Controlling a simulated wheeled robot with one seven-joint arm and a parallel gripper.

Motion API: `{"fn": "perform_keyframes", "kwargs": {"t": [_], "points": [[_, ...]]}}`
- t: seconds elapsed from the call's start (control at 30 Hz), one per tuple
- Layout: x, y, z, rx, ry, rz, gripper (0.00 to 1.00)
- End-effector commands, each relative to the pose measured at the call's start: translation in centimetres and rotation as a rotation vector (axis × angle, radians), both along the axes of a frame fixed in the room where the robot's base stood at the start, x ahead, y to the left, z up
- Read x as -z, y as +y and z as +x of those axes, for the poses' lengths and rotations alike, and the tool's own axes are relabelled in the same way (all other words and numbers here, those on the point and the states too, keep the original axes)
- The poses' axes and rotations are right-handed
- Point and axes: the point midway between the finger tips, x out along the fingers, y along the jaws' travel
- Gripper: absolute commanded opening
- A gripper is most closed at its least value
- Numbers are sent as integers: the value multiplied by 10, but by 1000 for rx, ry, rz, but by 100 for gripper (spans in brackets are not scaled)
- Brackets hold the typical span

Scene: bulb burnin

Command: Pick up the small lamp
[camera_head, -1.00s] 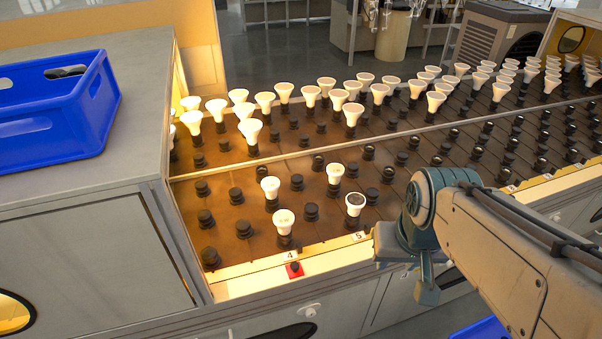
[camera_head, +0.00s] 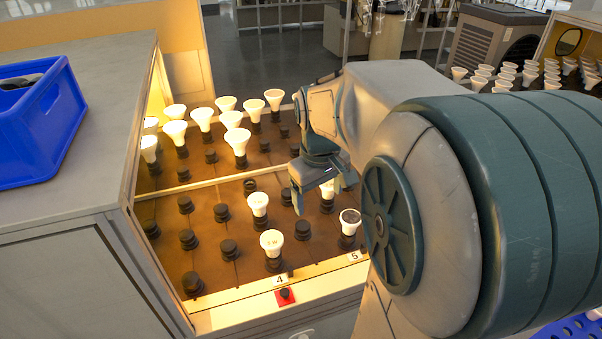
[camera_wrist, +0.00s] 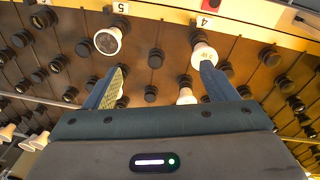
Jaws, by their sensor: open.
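Several white lamps stand upright in black sockets on the brown rack. Near its front edge are a lit lamp with a printed face (camera_head: 272,242), a lamp behind it (camera_head: 258,203) and a lamp with a grey face (camera_head: 350,220). I cannot tell for sure which is the small lamp. My gripper (camera_head: 317,194) is open and empty above the rack. In the wrist view its fingers (camera_wrist: 162,68) are spread over empty sockets, with the grey-faced lamp (camera_wrist: 107,41) and the printed lamp (camera_wrist: 203,58) beyond the tips.
Number tags 4 (camera_head: 280,280) and 5 (camera_head: 354,256) and a red button (camera_head: 285,296) line the front edge. More lamps (camera_head: 203,118) stand in the back rows. A blue crate (camera_head: 38,130) sits on the grey cabinet at left. My arm hides the rack's right part.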

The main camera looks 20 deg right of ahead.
Motion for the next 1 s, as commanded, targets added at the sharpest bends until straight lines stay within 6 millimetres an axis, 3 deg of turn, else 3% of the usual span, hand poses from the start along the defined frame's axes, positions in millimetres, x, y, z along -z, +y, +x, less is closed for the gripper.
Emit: {"fn": "perform_keyframes", "kwargs": {"t": [0.1,0.2,0.4,0.57,0.8,1.0], "points": [[20,-44,30,-60,52,10,79],[32,-78,46,-109,81,26,79],[49,-123,60,-173,106,55,79],[60,-135,62,-189,112,65,79],[106,-134,61,-192,115,66,79],[133,-134,61,-189,112,65,79]]}}
